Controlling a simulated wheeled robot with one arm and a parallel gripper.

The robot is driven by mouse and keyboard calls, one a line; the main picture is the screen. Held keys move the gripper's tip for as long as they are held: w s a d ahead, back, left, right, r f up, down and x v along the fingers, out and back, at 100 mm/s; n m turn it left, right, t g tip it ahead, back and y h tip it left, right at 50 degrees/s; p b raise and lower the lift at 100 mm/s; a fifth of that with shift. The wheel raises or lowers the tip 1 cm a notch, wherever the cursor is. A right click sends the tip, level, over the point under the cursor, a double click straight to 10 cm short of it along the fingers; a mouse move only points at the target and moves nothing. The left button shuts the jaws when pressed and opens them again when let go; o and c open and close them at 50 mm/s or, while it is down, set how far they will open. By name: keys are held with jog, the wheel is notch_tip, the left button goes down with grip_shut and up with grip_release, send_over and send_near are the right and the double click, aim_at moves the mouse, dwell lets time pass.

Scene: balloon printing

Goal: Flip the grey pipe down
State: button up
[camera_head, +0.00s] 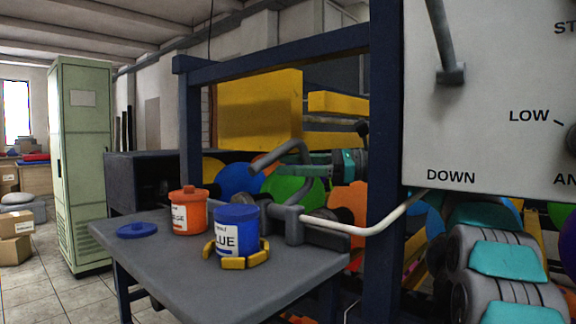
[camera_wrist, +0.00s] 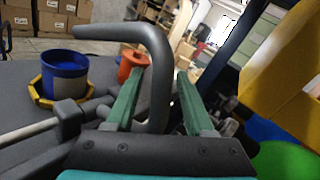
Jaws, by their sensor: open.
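The grey pipe (camera_head: 303,160) rises from a fitting on the grey table and bends over at the top, its free end pointing left and down in the head view. In the wrist view the pipe (camera_wrist: 158,75) stands up between my fingers, its bent end reaching left above the blue can. My gripper (camera_head: 283,170), with green fingers, is at the pipe from the right in the head view. In the wrist view my gripper (camera_wrist: 162,72) is open, one finger on each side of the pipe, with a visible gap on the right. Contact on the left is unclear.
A blue can (camera_head: 237,232) sits in a yellow holder (camera_head: 234,262) left of the pipe. An orange can (camera_head: 188,212) and a blue lid (camera_head: 138,230) are on the table. A white tube (camera_head: 370,230) runs right. A dark blue post (camera_head: 385,150) stands right of my gripper.

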grip_shut()
dwell(0.4)
dwell(1.0)
